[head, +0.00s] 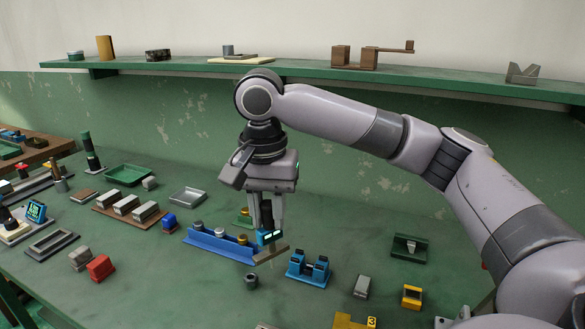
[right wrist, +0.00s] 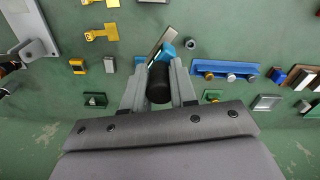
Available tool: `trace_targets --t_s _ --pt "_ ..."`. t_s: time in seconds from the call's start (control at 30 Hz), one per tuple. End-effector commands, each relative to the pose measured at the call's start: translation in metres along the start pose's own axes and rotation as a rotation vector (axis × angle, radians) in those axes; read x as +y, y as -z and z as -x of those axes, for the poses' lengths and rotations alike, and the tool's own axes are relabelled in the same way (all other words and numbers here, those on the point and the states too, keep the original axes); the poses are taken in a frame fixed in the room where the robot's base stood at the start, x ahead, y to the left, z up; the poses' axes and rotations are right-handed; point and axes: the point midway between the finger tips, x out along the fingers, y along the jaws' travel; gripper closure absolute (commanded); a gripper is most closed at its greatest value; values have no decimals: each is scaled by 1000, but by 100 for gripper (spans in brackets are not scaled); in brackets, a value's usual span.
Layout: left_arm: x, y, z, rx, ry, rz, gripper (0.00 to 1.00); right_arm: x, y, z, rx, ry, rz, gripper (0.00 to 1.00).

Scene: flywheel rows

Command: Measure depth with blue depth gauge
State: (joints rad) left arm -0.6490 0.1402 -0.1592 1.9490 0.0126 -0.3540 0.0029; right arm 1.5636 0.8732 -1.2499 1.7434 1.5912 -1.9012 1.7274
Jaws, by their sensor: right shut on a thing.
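My right gripper (head: 266,222) points down over the middle of the bench. It is shut on the blue depth gauge (head: 269,238), whose blue body with small lit displays and flat metal crossbar show below the fingers. In the right wrist view the gauge's black upper part (right wrist: 158,84) sits between the two fingers, with its blue body (right wrist: 166,51) beyond. The gauge seems held above the bench, with a thin rod pointing down. A small dark ring-like part (head: 251,282) stands on the bench just left of and below the gauge. My left gripper is out of view.
A blue rack (head: 219,245) with round metal parts lies left of the gauge. A blue stand (head: 308,268) is close on the right. A grey block (head: 362,287), yellow block (head: 412,296) and green holder (head: 408,248) lie farther right. A green shelf (head: 300,72) runs behind.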

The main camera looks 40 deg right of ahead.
Motion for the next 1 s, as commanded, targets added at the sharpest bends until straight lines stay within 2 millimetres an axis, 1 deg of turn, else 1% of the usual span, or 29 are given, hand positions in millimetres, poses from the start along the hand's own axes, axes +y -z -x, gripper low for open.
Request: trace_targets --t_s 0.03,0.1,0.2,0.33,0.5,0.87,1.0 --pt "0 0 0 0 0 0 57 -2 -18 -7 -3 1 109 100" --pt "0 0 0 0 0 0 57 -2 -37 -15 -8 7 240 100" --pt "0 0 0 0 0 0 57 -1 -59 -23 -16 15 388 100" --pt "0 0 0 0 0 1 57 1 -77 -29 -23 22 507 100" --pt "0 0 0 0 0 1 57 2 -84 -31 -26 27 557 100" --pt "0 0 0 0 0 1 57 2 -84 -31 -27 26 554 100" --pt "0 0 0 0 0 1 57 2 -84 -39 -28 24 553 100"
